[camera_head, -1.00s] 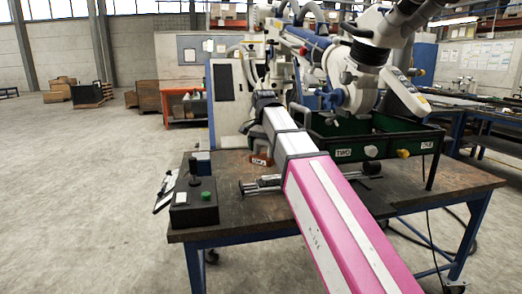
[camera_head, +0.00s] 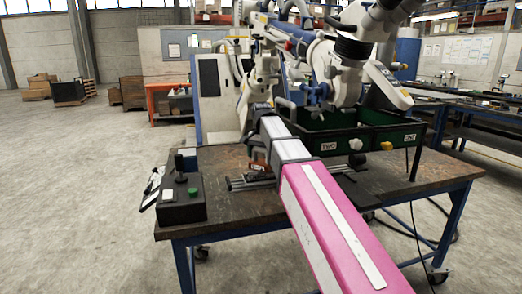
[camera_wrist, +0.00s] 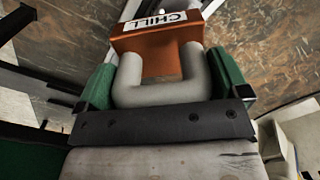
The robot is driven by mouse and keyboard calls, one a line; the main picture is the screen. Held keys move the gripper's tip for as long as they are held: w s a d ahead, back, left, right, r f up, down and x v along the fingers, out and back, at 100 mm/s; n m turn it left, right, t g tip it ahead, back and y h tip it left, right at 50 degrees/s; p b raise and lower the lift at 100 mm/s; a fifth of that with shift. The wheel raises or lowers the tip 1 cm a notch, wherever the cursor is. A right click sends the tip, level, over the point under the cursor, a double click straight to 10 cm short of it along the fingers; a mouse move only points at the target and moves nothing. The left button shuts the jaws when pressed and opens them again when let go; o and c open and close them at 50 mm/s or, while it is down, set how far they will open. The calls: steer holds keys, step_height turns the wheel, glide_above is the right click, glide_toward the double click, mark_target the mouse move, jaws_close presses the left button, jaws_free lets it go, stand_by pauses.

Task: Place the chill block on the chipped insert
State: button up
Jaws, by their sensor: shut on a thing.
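The chill block is a copper-orange block (camera_wrist: 158,44) with a white "CHILL" label and a grey U-shaped handle, in the upper middle of the wrist view. My gripper (camera_wrist: 165,80) has green fingers on both sides of the handle and is shut on it. The block is held over a brown, stained tabletop; its clearance is hard to judge. In the head view my pink and white arm reaches over the table and hides most of the gripper and block. I cannot make out the chipped insert in either view.
Dark metal rails (camera_head: 243,183) lie on the worktable (camera_head: 228,214). A control box (camera_head: 180,203) with a joystick and green button stands at the front left corner. Green bins (camera_head: 340,136) labelled TWO and ONE stand behind right. A white microscope (camera_head: 349,72) hangs above them.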

steer(key=shift+f, duration=0.65)
steer(key=shift+f, duration=0.1)
steer(key=o, duration=1.5)
step_height(320, 180, up, 12)
steer(key=shift+r, duration=0.1)
